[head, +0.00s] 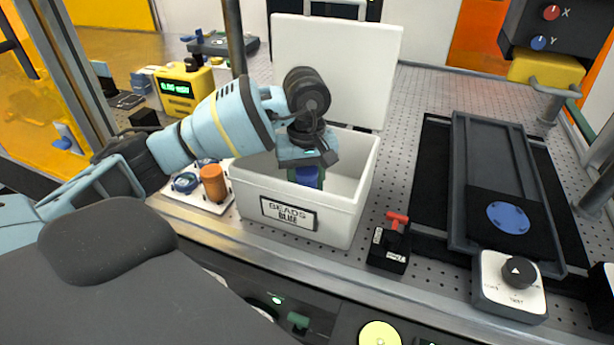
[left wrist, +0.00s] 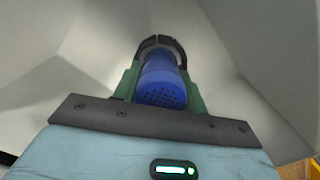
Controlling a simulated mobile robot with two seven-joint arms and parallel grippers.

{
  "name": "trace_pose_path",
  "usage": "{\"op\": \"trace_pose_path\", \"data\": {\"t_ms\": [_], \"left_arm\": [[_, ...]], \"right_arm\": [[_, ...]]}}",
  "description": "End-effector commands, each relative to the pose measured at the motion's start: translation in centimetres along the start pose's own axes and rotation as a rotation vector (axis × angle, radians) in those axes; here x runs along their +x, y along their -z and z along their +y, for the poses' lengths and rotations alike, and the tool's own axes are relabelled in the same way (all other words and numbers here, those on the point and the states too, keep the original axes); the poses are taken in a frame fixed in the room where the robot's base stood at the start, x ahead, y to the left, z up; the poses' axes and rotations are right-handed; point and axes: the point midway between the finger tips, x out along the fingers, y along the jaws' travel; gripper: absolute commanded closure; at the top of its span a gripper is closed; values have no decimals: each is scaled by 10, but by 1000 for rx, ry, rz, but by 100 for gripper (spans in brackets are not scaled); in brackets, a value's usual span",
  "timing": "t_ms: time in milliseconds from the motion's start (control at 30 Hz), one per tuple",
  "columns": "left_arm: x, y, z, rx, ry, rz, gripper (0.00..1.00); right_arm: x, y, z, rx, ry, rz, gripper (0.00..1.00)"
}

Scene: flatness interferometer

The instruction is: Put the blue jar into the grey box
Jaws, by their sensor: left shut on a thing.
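The box (head: 348,218) stands open on the perforated bench, its lid (head: 335,70) raised at the back. My left gripper (head: 307,178) points down inside the box's opening. It is shut on the blue jar (left wrist: 160,82), which has a dotted end facing the wrist camera. In the head view the jar (head: 307,175) shows only in part below the gripper. The pale box walls surround it in the left wrist view. Whether the jar touches the box floor is hidden. My right gripper is not in view.
An orange jar (head: 213,183) and blue round pieces stand on a white tray left of the box. A small black block with a red switch (head: 397,218) is close on the right. A dark rail stage (head: 490,150) lies further right. A yellow meter (head: 183,90) stands behind left.

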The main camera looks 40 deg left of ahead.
Motion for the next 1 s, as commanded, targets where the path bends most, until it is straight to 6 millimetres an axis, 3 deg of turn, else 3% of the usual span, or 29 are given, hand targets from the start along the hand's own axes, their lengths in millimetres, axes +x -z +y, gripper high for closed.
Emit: {"op": "trace_pose_path", "data": {"t_ms": [233,267,400,733,867,1000], "left_arm": [[4,0,0,0,-1,1,82],[4,0,0,0,0,1,54],[3,0,0,0,0,1,36],[0,0,0,0,-2,1,36],[-15,0,0,0,-7,5,36],[-37,1,1,0,-5,4,36]], "right_arm": [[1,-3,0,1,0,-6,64],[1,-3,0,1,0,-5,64],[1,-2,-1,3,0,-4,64],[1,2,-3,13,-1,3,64],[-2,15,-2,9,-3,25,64],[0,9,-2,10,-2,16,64]]}}
